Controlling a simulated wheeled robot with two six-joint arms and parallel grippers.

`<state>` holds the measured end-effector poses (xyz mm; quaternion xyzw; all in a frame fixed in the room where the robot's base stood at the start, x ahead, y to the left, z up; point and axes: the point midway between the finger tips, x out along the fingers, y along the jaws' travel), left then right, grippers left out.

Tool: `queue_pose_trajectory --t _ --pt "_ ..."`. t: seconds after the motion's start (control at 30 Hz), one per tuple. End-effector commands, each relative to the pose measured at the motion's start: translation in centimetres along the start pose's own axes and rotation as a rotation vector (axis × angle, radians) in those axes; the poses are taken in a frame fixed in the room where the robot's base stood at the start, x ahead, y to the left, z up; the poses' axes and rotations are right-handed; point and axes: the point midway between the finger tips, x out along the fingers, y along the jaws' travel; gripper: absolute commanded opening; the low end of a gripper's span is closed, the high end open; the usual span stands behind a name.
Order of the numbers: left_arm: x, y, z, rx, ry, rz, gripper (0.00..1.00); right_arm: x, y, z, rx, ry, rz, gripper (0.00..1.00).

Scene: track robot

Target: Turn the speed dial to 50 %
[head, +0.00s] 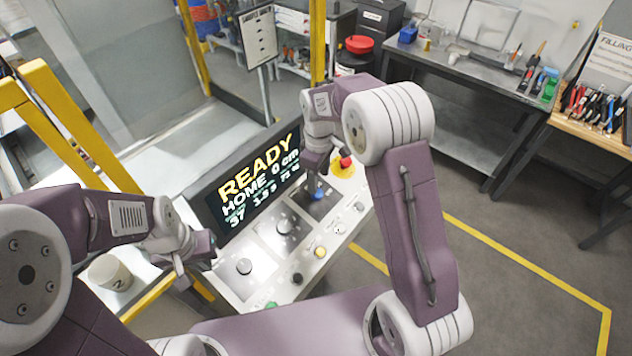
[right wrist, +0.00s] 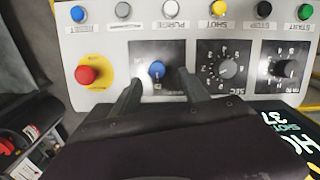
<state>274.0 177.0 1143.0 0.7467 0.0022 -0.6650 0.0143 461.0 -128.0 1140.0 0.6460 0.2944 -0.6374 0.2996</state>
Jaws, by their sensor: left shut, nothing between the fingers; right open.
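The control panel (head: 262,285) carries three dials. The dial with the blue knob (head: 316,193) is at the far right of the row; it also shows in the right wrist view (right wrist: 157,70). Its scale is partly hidden and I cannot read its label or setting. My right gripper (head: 318,178) is open; in the right wrist view its fingers (right wrist: 160,85) stand either side of the blue knob, with gaps showing. Two dark-knobbed dials are the middle one (head: 284,226) and the left one (head: 244,266). My left gripper (head: 202,258) is shut and empty beside the panel's left end.
A red mushroom button (head: 345,162) on yellow stands close to the blue dial. A row of push buttons, including a yellow one (head: 320,251), lines the front edge. The screen (head: 255,180) reads READY, HOME 0 cm.

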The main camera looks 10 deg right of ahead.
Motion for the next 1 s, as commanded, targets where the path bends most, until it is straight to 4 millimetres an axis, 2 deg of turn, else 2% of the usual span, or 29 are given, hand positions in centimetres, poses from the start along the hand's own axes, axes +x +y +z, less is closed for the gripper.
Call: queue_pose_trajectory --t 0.2,0.3,0.43,0.67,0.8,0.87,1.0 --pt "-1.6 0.0 -0.2 0.0 0.0 0.0 0.0 4.3 -0.1 0.1 0.001 -0.004 -0.003 0.53" --pt "-2.0 0.0 -0.2 0.0 0.0 0.0 0.0 5.8 -0.1 0.1 0.002 -0.003 -0.003 0.53" --pt "-2.1 0.0 -0.2 0.0 0.0 0.0 0.0 6.7 0.0 0.0 0.002 -0.001 -0.001 0.53" --pt "-2.0 0.0 -0.2 0.0 0.0 0.0 0.0 6.9 0.0 0.0 0.002 0.001 0.0 0.53" --pt "-2.0 0.0 -0.2 0.0 0.0 0.0 0.0 6.9 0.0 0.0 0.002 0.001 0.0 0.14" --pt "-2.0 0.0 -0.2 0.0 0.0 0.0 0.0 6.9 0.0 0.0 0.002 0.001 0.0 0.0" --pt "-2.0 0.0 -0.2 0.0 0.0 0.0 0.0 6.9 0.0 0.0 0.002 0.002 0.001 0.0"
